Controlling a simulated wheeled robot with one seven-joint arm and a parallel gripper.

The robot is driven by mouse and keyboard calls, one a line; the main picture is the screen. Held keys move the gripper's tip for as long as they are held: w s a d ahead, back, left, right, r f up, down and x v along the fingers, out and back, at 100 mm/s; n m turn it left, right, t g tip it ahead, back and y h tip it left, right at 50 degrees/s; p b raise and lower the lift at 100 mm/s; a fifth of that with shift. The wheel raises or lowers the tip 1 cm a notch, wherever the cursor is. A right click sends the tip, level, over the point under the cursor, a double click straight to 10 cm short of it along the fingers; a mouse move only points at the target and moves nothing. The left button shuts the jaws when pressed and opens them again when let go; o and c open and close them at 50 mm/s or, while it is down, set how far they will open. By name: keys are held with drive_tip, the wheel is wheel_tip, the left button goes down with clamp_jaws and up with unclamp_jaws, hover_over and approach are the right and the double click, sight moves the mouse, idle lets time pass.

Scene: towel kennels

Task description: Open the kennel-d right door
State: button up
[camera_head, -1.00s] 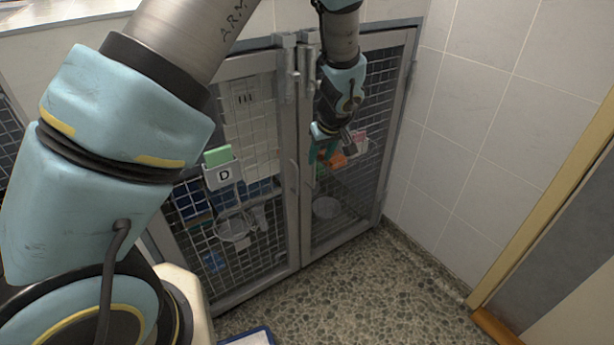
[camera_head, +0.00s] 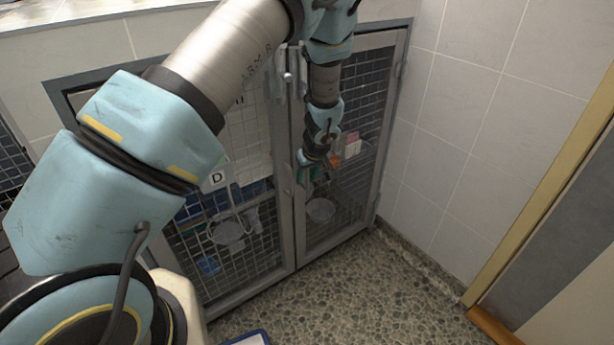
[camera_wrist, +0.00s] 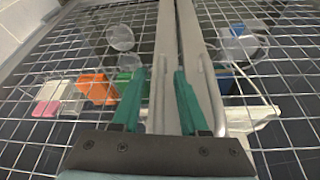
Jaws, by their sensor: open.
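The kennel with the "D" label (camera_head: 218,178) has two mesh doors in grey frames, and both look shut. The right door (camera_head: 345,205) is partly hidden behind my arm. In the wrist view, which is upside down to the head view, its mesh (camera_wrist: 60,105) is on the left. My gripper (camera_head: 306,178) is open in front of the right door's inner frame edge; it also shows in the wrist view (camera_wrist: 157,88). Its teal fingers straddle the right door's frame post (camera_wrist: 164,50). I cannot tell whether they touch it. A bar handle (camera_wrist: 216,95) is on the neighbouring post, outside the fingers.
The left door (camera_head: 225,240) stands beside it, with a bowl (camera_head: 228,232) behind its mesh. Another bowl (camera_head: 320,210) is behind the right door. A tiled wall (camera_head: 470,120) closes the right side. The speckled floor (camera_head: 350,290) in front is mostly clear.

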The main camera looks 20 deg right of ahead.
clamp_jaws()
idle(1.3)
